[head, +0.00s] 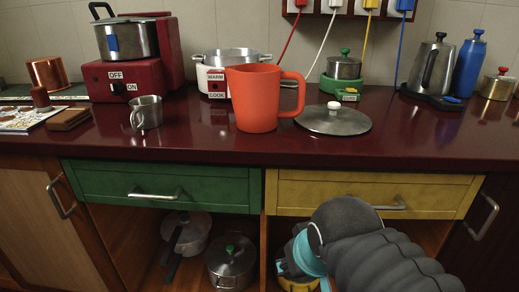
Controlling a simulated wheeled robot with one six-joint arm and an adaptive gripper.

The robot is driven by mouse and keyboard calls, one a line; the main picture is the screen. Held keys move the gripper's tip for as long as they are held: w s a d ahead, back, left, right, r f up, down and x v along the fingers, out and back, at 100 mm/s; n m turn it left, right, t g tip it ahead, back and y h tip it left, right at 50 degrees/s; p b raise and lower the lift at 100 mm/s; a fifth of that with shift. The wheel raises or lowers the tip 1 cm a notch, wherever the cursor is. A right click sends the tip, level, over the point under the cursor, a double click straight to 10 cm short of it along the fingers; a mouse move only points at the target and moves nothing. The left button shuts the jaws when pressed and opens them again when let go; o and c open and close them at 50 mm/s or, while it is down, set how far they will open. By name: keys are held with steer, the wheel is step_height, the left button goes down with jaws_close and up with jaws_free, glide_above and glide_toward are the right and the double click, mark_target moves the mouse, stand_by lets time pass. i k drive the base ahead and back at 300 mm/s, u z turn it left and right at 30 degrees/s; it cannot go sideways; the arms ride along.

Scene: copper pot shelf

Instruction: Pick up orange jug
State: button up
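The orange jug (258,97) stands upright on the dark red counter, near the middle of the head view. Its handle (295,93) points right and its open top faces up. My arm (350,225) reaches in from the lower right, below the counter edge and in front of the yellow drawer. The end of my arm, near a teal band (305,255), is low and to the right of the jug, well apart from it. I cannot make out the fingers of my gripper.
A metal lid (333,122) lies close right of the jug. A steel pot (228,58) stands behind it and a metal cup (147,112) to its left. The counter (430,137) is clear at front right. Drawer handles (155,195) stick out below.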

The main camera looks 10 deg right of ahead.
mark_target(255, 89)
steer(key=z, duration=1.7)
steer(key=k, duration=0.5)
steer(key=u, duration=1.1)
